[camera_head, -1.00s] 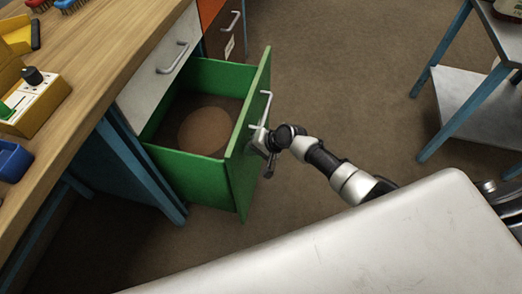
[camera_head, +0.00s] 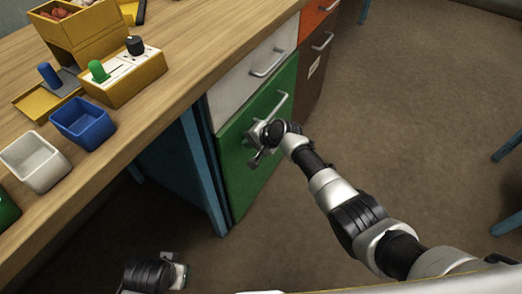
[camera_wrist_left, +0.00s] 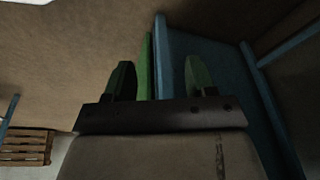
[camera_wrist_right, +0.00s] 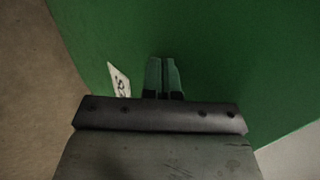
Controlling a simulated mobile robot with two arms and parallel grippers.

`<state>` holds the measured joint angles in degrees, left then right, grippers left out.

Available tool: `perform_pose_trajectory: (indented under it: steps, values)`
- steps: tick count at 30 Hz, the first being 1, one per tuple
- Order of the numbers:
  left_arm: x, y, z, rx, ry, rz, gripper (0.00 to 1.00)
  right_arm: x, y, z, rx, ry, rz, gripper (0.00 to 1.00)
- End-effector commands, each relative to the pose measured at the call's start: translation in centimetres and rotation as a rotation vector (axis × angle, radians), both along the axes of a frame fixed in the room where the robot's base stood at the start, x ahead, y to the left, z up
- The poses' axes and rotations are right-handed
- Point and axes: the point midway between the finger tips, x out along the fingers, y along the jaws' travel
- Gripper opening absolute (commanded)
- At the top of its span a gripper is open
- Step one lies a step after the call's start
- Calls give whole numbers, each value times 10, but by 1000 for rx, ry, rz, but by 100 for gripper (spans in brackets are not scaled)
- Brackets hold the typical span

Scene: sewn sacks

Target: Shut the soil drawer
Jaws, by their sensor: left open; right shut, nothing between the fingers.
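The green-fronted soil drawer (camera_head: 240,165) sits under the wooden bench, its front flush with the cabinet. Its inside is not visible. Its bar handle (camera_head: 268,116) is on the upper part of the front. My right gripper (camera_head: 258,140) is shut and empty, at the green front beside the handle. In the right wrist view its closed fingers (camera_wrist_right: 164,78) point at the green panel (camera_wrist_right: 220,55), where a white label (camera_wrist_right: 120,80) shows; contact cannot be told. My left gripper (camera_wrist_left: 160,80) is open and empty, low down, with the blue cabinet leg and green panel edge ahead of it.
A white drawer (camera_head: 255,80) is above the green one, and orange (camera_head: 312,18) and brown (camera_head: 312,70) fronts stand beside it. The wooden bench (camera_head: 185,60) holds a blue bin (camera_head: 82,123), a white bin (camera_head: 36,160) and a yellow box (camera_head: 125,78).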

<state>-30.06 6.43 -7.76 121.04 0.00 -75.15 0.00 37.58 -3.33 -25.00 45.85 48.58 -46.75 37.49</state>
Motion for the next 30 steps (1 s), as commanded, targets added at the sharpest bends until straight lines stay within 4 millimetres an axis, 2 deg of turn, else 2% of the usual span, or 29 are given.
perform_pose_trajectory:
  steps: [6, 13, 26, 30]
  values:
    - [-3, 1, 24, -1, -13, 2, 56, 7, 10, -1, 1, 1, 0, 0]
    - [-4, 1, 31, 0, -15, 2, 56, 9, 13, 1, 2, -2, -1, 0]
    - [-3, 1, 29, -1, -18, 3, 56, 9, 14, 5, 7, -8, -2, 0]
    - [0, 0, 5, -1, 2, 0, 56, 5, 11, 6, 6, -5, -2, 0]
